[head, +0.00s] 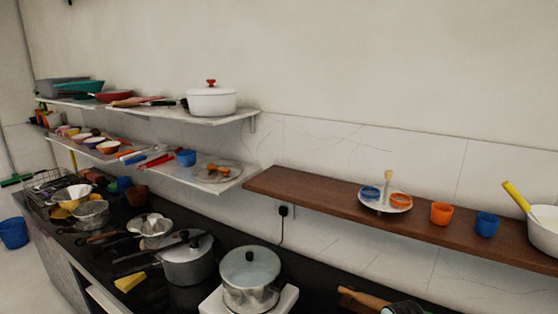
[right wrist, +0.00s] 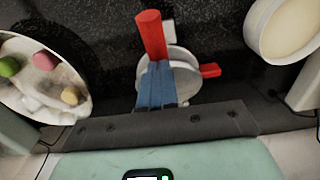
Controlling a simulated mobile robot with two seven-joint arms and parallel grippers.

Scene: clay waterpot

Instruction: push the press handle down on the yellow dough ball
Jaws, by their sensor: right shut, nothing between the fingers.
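In the right wrist view, a press with a round, pale grey-white body (right wrist: 184,82) stands on a dark speckled surface. A thick red bar (right wrist: 149,32), which looks like its handle, points up and away, and a small red tab (right wrist: 209,70) sticks out at its right side. My right gripper (right wrist: 158,66) is shut and empty, its blue fingers together in front of the press body near the red bar's lower end. Whether they touch it is unclear. No dough shows in the press; its middle is hidden behind the fingers. My left gripper is out of view.
A pale plate (right wrist: 28,101) with green, pink and yellowish balls (right wrist: 70,95) is at left in the right wrist view. A white bowl with cream contents (right wrist: 282,30) is at upper right. The head view shows shelves, pots (head: 249,270) and a dark counter.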

